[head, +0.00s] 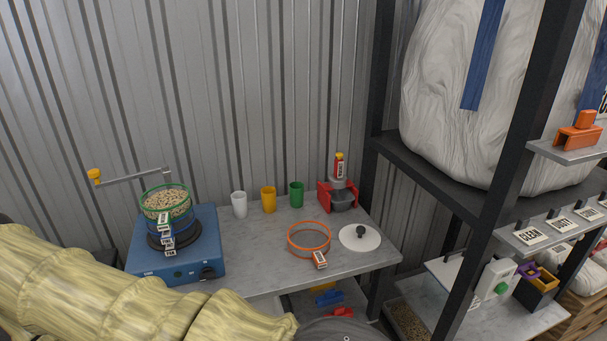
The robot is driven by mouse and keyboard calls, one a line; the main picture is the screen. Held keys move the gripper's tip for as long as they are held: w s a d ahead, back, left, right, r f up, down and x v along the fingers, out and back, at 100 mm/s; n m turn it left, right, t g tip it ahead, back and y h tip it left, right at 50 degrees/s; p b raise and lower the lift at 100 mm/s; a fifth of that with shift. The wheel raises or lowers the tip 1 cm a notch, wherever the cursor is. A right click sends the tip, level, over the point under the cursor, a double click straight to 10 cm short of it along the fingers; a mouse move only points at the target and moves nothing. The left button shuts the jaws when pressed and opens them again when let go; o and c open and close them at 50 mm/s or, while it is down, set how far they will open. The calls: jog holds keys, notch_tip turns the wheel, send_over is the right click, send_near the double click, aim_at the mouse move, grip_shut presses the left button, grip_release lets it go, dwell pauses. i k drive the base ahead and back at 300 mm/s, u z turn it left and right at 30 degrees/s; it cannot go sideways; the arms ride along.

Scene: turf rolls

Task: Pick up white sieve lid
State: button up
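The white sieve lid (349,242) is a flat round disc with a dark knob in its middle. It lies on the right part of the grey worktop (262,278), near its right end. The orange sieve ring (291,247) with a label on its front lies just left of the lid. The lid is uncovered, with nothing on top of it. My gripper's fingers do not show in the head view, and nothing is touching the lid.
A blue shaker machine (150,265) with stacked sieves (165,200) stands left. White (239,205), yellow (268,200) and green (296,195) cups line the back beside a red device (324,197). A dark shelf post (510,150) rises at the right.

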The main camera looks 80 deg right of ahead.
aim_at(362, 239)
jog(key=u, duration=0.1)
jog(key=k, duration=0.8)
jog(key=z, duration=1.35)
